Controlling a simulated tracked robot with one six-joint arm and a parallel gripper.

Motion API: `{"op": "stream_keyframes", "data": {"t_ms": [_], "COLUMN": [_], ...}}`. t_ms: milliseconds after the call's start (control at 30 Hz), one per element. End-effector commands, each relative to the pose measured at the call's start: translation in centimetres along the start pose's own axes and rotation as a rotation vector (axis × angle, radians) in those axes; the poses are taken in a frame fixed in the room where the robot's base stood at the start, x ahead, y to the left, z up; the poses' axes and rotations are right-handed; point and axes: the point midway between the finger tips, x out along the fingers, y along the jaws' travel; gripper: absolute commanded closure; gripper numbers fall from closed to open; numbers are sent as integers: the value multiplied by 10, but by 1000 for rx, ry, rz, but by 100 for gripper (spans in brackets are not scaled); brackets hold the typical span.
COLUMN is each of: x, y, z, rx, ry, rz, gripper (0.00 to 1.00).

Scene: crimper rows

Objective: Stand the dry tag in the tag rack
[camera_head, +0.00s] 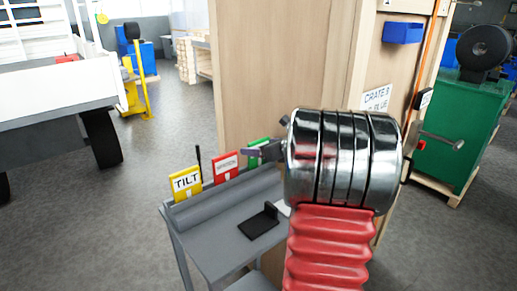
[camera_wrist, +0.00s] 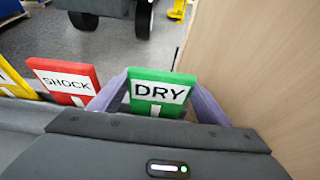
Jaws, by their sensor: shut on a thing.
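The green dry tag (camera_wrist: 162,89), with a white label reading DRY, is between the two grey fingers of my gripper (camera_wrist: 155,96), which is shut on its side edges. In the head view the green tag (camera_head: 257,146) shows at the right end of a row of tags, partly hidden by my gripper (camera_head: 266,151). The row stands along a grey ledge (camera_head: 222,193) at the back of a grey table. The tag's lower edge is hidden, so I cannot tell whether it touches the ledge. The tag looks about upright.
A red SHOCK tag (camera_wrist: 65,79) and a yellow TILT tag (camera_head: 186,182) stand left of the dry tag. A black L-shaped piece (camera_head: 259,222) lies on the table. A wooden crate wall (camera_head: 285,70) rises close behind and right.

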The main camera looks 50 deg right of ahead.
Motion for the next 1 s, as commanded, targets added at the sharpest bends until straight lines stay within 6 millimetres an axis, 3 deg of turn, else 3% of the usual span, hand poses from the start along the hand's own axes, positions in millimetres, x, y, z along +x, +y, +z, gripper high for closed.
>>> {"op": "stream_keyframes", "data": {"t_ms": [400, 433, 600, 700, 1000], "x": [2, 2, 2, 2, 2], "y": [0, 0, 0, 1, 1], "z": [-4, -5, -4, -4, -2], "rx": [-1, -1, -1, -1, -2], "ry": [-1, -1, -1, -1, -1], "rz": [0, 0, 1, 1, 1], "gripper": [52, 30, 18, 12, 12]}}
